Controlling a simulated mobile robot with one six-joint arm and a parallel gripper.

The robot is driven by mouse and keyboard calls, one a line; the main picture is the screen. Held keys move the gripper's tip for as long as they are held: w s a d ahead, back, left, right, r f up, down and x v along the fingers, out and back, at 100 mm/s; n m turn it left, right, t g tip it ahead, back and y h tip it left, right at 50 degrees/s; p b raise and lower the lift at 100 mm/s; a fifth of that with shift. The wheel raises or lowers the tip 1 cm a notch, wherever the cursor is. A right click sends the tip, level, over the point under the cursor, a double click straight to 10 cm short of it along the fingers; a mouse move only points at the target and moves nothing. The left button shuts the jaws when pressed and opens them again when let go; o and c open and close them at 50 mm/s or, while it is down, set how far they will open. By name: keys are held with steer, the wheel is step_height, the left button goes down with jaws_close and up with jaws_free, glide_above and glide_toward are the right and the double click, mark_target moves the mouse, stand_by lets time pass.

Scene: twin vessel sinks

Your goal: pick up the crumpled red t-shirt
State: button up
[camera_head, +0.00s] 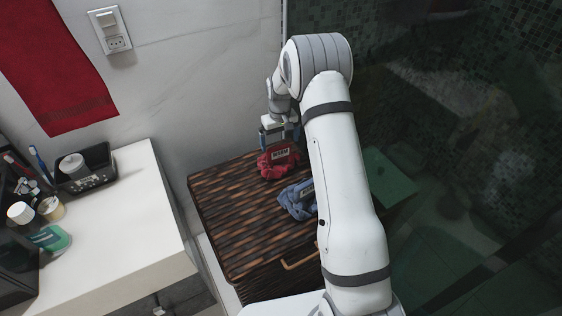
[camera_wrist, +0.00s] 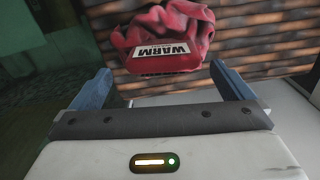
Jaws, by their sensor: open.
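The crumpled red t-shirt (camera_head: 275,163) lies on the dark striped wooden lid of a hamper, towards its back right. A black and white label reading "WARM" is on it. My gripper (camera_head: 278,137) is just above and behind the shirt. In the wrist view the shirt (camera_wrist: 170,38) lies ahead of and between the two blue fingers of my gripper (camera_wrist: 158,80). The fingers are spread wide apart, with nothing between their bases. I cannot tell whether a fingertip touches the cloth.
A crumpled blue garment (camera_head: 296,201) lies on the hamper lid (camera_head: 235,215), just in front of the red shirt and partly hidden by my arm. A white counter (camera_head: 120,225) with toiletries stands at left. A red towel (camera_head: 62,70) hangs on the wall. Dark glass is at right.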

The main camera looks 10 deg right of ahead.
mark_target(279, 146)
steer(key=f, duration=0.6)
steer(key=shift+w+a+f+p, duration=0.15)
steer(key=shift+w+f+p, duration=0.1)
steer(key=shift+p, duration=0.15)
steer(key=shift+r, duration=0.1)
steer(key=c, duration=0.9)
